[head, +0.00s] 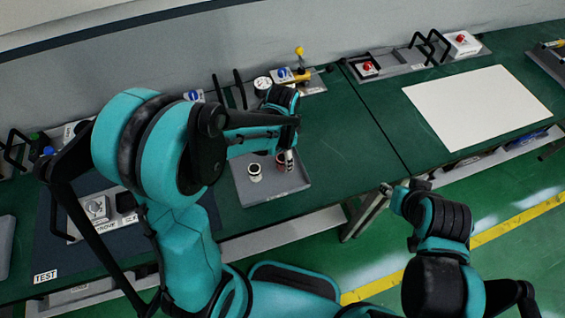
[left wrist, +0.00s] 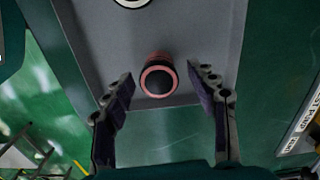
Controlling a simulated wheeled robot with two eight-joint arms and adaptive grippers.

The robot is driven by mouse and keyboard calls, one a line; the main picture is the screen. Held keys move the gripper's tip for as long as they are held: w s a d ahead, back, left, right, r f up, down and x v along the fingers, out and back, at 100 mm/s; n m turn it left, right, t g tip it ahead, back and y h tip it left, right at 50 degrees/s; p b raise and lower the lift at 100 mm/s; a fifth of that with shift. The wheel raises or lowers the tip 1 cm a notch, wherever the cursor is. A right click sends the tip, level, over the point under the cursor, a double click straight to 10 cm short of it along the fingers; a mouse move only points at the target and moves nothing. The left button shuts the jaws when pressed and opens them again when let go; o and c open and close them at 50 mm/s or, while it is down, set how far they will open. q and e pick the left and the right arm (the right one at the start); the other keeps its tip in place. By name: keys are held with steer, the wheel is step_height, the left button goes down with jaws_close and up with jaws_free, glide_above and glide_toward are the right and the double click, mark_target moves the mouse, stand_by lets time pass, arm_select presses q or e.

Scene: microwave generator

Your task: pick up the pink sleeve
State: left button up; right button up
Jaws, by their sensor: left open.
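The pink sleeve (left wrist: 158,91) stands on a grey tray in the left wrist view, seen from above as a pink ring around a dark middle. In the head view it shows small and reddish (head: 281,158), partly hidden by my left gripper (head: 289,160). My left gripper (left wrist: 160,73) is open, with one finger on each side of the sleeve in the wrist view. I see no contact, and the height gap is hard to judge. My right gripper (head: 386,189) is beyond the table's front edge; its fingers are too unclear to read.
A white sleeve (head: 255,172) with a dark top stands on the tray (head: 272,196), left of the pink one. A gauge (head: 262,84) and a yellow-knobbed device (head: 300,70) stand behind. A white sheet (head: 478,105) lies right. Green table between is clear.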

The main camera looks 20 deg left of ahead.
arm_select(q)
steer(key=shift+f, duration=0.25)
steer(key=c, duration=1.3)
steer(key=shift+r, duration=0.1)
